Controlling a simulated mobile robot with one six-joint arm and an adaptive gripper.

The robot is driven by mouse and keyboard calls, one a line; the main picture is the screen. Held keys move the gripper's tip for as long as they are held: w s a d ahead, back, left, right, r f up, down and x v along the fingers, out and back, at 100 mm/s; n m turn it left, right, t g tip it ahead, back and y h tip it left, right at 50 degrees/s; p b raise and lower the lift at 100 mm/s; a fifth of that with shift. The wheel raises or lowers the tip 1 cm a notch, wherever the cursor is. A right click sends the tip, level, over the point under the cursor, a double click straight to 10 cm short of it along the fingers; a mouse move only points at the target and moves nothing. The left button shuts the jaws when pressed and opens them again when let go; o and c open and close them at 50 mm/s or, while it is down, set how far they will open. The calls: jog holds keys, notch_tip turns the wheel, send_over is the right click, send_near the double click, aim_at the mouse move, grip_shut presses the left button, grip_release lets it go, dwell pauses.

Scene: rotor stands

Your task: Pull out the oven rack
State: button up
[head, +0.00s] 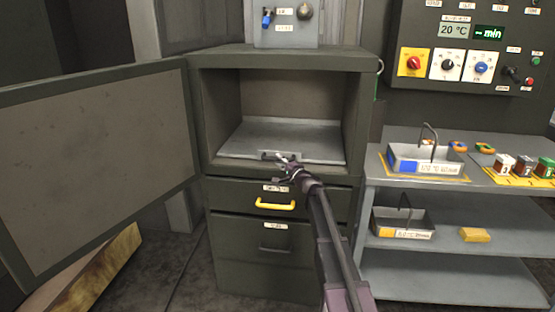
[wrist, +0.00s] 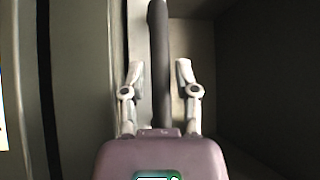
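The oven is the dark green cabinet (head: 207,115) with its door (head: 95,165) swung wide open to the left. The grey oven rack (head: 280,135) lies flat inside the open chamber. A small handle (head: 266,155) sits at the rack's front edge. My gripper (head: 284,163) is at this handle, and the arm comes up from the lower right. In the wrist view my gripper (wrist: 157,75) has its two fingers spread, one on each side of a dark bar (wrist: 159,60) that looks like the handle. Gaps show between the bar and both fingers.
Below the chamber are a drawer with a yellow handle (head: 275,204) and another with a dark handle (head: 275,250). A grey shelf unit (head: 455,280) with trays and small blocks stands close on the right. A control panel (head: 468,45) hangs above it.

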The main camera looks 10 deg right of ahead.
jog(key=shift+x, duration=0.85)
grip_shut()
